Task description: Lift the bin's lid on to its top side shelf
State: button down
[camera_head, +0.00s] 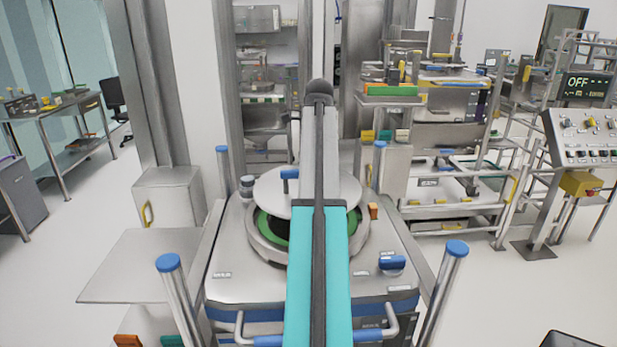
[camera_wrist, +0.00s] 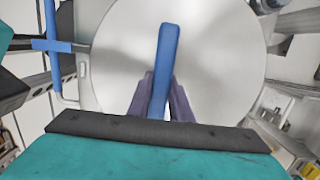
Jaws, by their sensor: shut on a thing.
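The lid (camera_head: 268,193) is a round, flat metal disc, seen above the bin's opening in the head view. It leaves the front of the opening and its green inner ring (camera_head: 272,232) showing. Its face fills the middle of the wrist view (camera_wrist: 215,60). My gripper (camera_wrist: 160,88) is shut on the lid's blue handle (camera_wrist: 168,45), one finger on each side. In the head view my arm hides the fingers. The bin (camera_head: 235,285) is a metal cabinet with a round collar on top. A flat metal side shelf (camera_head: 140,268) sticks out at its left and is bare.
Blue-capped posts (camera_head: 180,295) stand at the bin's corners, another at front right (camera_head: 442,290). A blue part (camera_head: 392,262) and an orange block (camera_head: 373,211) sit on the bin's top. A metal cabinet (camera_head: 170,200) stands behind the shelf. Open floor lies farther left.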

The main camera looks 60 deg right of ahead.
jog(key=shift+r+p, duration=0.3)
jog(key=shift+r, duration=0.1)
jog(key=shift+r+p, duration=0.35)
jog(key=shift+p, duration=0.05)
jog(key=shift+r+p, duration=0.9)
jog(key=shift+p, duration=0.15)
jog(key=shift+r+p, duration=2.7)
jog(key=shift+r, duration=0.05)
jog(key=shift+w+a+f, duration=0.1)
